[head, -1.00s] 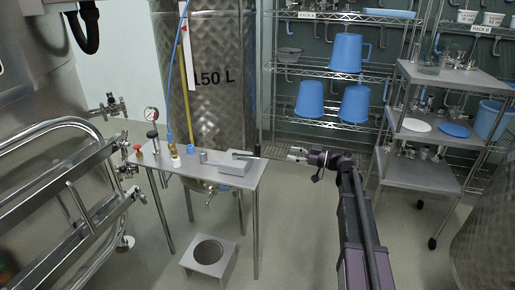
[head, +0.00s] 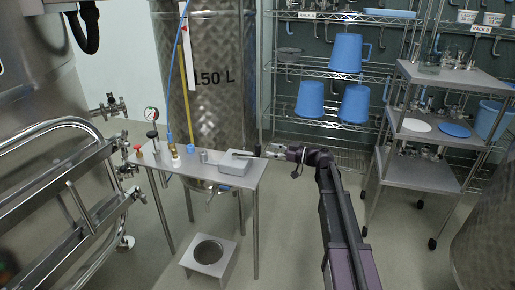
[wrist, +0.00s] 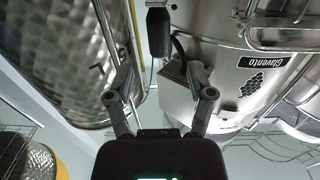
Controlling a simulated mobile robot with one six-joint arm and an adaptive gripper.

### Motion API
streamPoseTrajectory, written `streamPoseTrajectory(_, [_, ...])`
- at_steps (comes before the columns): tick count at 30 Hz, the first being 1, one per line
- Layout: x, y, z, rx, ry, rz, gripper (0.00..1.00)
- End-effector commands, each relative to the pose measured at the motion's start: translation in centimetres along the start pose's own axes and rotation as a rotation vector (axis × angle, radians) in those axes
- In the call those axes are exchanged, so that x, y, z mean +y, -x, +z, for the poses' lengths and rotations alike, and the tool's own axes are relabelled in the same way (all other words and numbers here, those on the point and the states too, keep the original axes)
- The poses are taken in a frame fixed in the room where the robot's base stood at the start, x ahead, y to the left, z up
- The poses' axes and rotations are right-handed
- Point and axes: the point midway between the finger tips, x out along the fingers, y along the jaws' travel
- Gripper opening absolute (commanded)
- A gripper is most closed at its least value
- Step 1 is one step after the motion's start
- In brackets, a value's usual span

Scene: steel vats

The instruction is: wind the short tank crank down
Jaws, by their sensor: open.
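The box sits at the right end of a small steel table (head: 225,182). My gripper (head: 270,150) is just right of the handle, pointing left at it. In the wrist view my gripper (wrist: 160,76) has its fingers spread and empty. A black handle (wrist: 158,32) shows beyond the fingertips, roughly in line with the gap. I cannot tell whether anything touches.
Pipe rails (head: 65,180) are at left. A steel trolley (head: 425,172) stands at right.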

Motion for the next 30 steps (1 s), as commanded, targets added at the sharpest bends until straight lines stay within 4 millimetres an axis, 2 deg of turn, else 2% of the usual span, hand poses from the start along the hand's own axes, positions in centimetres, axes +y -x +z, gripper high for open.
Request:
streamPoseTrajectory(6, [0.1,-3.3,0.0,0.000,0.000,-0.001,0.69])
streamPoseTrajectory(12, [0.1,-5.3,0.0,0.000,0.000,0.000,0.69])
streamPoseTrajectory(18, [0.0,-6.0,0.0,0.000,0.000,0.001,0.69])
streamPoseTrajectory(26, [0.0,-6.1,0.0,0.000,0.000,0.001,0.69])
streamPoseTrajectory(28, [0.0,-6.1,0.0,0.000,0.000,0.001,0.54])
streamPoseTrajectory(30, [0.0,-6.0,0.0,0.000,0.000,0.001,0.34])
